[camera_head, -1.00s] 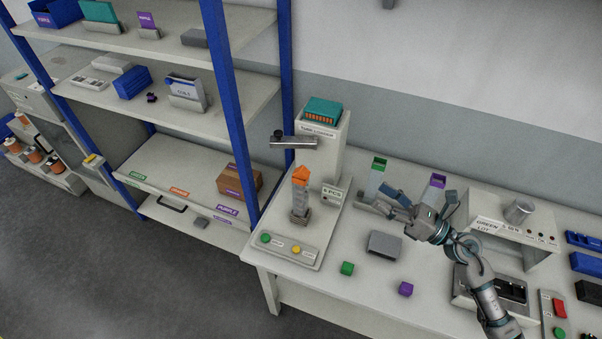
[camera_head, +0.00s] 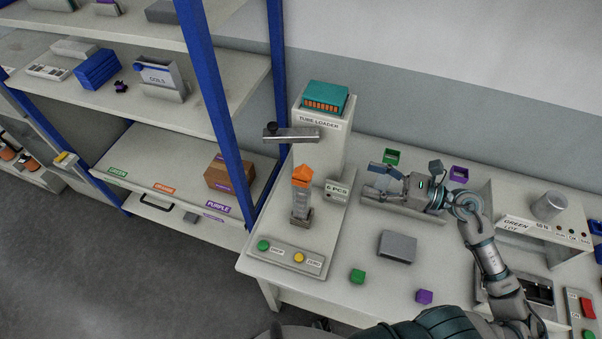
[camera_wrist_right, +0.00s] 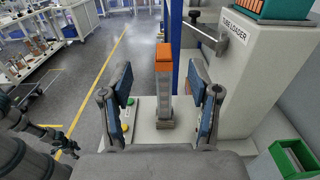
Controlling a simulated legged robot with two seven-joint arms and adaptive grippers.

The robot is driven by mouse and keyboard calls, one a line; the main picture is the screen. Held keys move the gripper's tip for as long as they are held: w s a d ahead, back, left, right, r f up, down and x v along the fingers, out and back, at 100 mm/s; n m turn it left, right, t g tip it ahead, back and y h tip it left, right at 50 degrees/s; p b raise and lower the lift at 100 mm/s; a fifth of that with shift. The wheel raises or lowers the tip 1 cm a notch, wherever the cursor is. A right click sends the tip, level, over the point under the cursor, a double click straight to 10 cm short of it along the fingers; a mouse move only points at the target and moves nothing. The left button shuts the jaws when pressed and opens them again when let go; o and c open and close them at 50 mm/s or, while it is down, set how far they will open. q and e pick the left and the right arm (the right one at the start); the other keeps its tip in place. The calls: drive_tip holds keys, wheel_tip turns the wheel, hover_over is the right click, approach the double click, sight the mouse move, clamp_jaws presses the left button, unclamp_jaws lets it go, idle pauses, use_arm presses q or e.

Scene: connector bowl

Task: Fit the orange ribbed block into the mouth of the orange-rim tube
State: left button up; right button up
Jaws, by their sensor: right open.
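The clear orange-rim tube (camera_head: 301,202) stands upright in a grey holder on the tube loader's base. Its top end is orange (camera_head: 302,175), and it also shows in the right wrist view (camera_wrist_right: 164,60). I cannot tell there where the rim ends and the orange ribbed block begins; no separate orange block lies loose on the table. My right gripper (camera_head: 379,182) is right of the tube, pointing left at it. In the right wrist view its fingers (camera_wrist_right: 165,90) are open and empty, with the tube between them in the picture but farther off.
Green-rim (camera_head: 392,156) and purple-rim (camera_head: 459,174) tubes stand behind my right arm. A grey block (camera_head: 397,246), green cube (camera_head: 357,276) and purple cube (camera_head: 424,297) are in front.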

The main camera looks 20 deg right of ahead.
wheel_tip(320, 180, down, 4)
drive_tip(key=b, duration=0.3)
drive_tip(key=p, duration=0.2)
approach(305, 168)
drive_tip(key=p+x, duration=0.2)
drive_tip(key=x, duration=0.2)
drive_tip(key=shift+a, duration=0.35)
drive_tip(key=shift+w+a, duration=0.2)
drive_tip(key=p+x, duration=0.3)
drive_tip(key=x, duration=0.1)
drive_tip(key=shift+w+a, duration=0.15)
drive_tip(key=shift+w, duration=0.1)
drive_tip(key=shift+w+a+f, duration=0.2)
drive_tip(key=shift+w+a, duration=0.1)
drive_tip(key=shift+a, duration=0.15)
use_arm(q)
drive_tip(key=r, duration=0.1)
drive_tip(key=s+r, duration=0.1)
drive_tip(key=shift+s+a+r, duration=0.1)
drive_tip(key=shift+a+r, duration=0.05)
drive_tip(key=shift+r, duration=0.2)
use_arm(e)
drive_tip(key=shift+d, duration=0.1)
drive_tip(key=c, duration=1.2)
